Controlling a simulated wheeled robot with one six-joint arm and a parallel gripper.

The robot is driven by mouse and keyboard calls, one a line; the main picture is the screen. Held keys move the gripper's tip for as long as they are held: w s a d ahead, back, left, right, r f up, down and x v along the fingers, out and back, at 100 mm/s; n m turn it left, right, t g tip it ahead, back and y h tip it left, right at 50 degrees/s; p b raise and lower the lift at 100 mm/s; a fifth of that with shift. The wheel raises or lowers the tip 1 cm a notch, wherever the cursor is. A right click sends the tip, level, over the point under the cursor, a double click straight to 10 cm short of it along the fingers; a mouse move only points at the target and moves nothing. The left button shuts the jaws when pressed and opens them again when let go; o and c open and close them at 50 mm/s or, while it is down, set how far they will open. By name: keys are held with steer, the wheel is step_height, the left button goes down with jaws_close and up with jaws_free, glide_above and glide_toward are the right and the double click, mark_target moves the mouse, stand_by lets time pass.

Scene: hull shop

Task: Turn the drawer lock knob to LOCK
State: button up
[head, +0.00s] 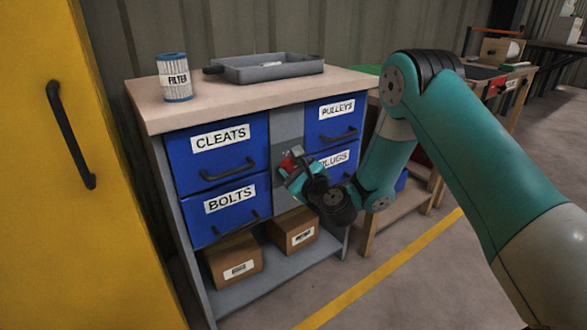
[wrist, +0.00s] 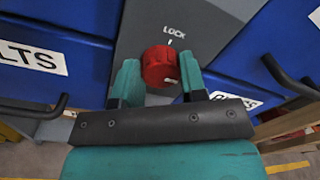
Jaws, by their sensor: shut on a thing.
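The red drawer lock knob (wrist: 158,64) is on a grey panel (wrist: 185,20) between the blue drawers. In the wrist view the word LOCK and a short white tick are above it. A small white mark shows on the lower right of the knob's face, away from the tick. My gripper (wrist: 159,76) is shut on the knob, one teal finger on each side. In the head view a bit of the red knob (head: 287,164) shows at my gripper (head: 291,167); the LOCK label cannot be read there.
Drawers CLEATS (head: 228,161), BOLTS (head: 220,220), PULLEYS (head: 322,131) and a partly hidden PLUGS (head: 322,163) flank the panel, with protruding black handles. A filter (head: 174,79) and grey tray (head: 262,72) are on top. Two cardboard boxes sit below. A yellow cabinet (head: 60,200) stands left.

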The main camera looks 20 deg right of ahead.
steer(key=shift+f+n+b, duration=0.1)
steer(key=shift+n+b, duration=0.25)
steer(key=shift+n, duration=0.05)
steer(key=n+b, duration=0.1)
steer(key=n, duration=0.1)
steer(key=n+b, duration=0.1)
steer(key=shift+f+n+b, duration=0.2)
steer(key=shift+n+b, duration=0.15)
steer(key=shift+n, duration=0.05)
steer(key=n+b, duration=0.3)
steer(key=n, duration=0.1)
steer(key=shift+n, duration=0.3)
steer(key=n+b, duration=0.4)
steer(key=shift+f+n+y, duration=0.15)
steer(key=shift+n+y, duration=0.25)
steer(key=n+b, duration=0.3)
steer(key=n, duration=0.1)
steer(key=shift+d, duration=0.1)
steer(key=shift+n, duration=0.4)
steer(key=o, duration=0.9)
steer(key=shift+r, duration=0.2)
